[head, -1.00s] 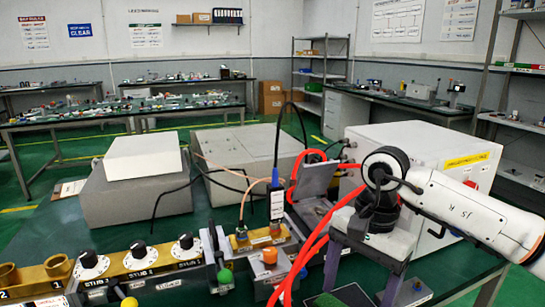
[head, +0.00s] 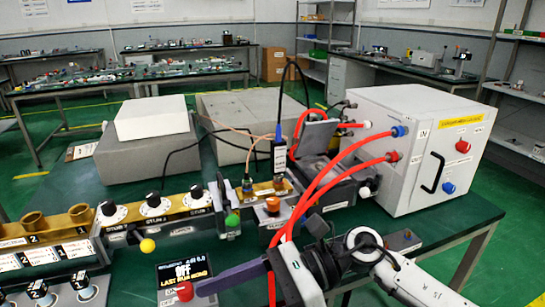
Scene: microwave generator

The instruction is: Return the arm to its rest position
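My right arm (head: 395,275) comes in from the lower right. Its white and black wrist bends to the left near the bottom of the head view. One long purple-grey finger of my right gripper (head: 232,278) points left, low over the front of the bench (head: 440,228). The other finger is not clearly seen, so the opening between them cannot be told. No held object shows. The finger overlaps the lower edge of a small black display (head: 185,268) in the picture; whether they touch cannot be told. My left gripper is not in view.
A brass waveguide row with black knobs (head: 153,203) lies left of centre. A red knob (head: 184,291) sits near the fingertip. Grey boxes (head: 150,155) stand behind.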

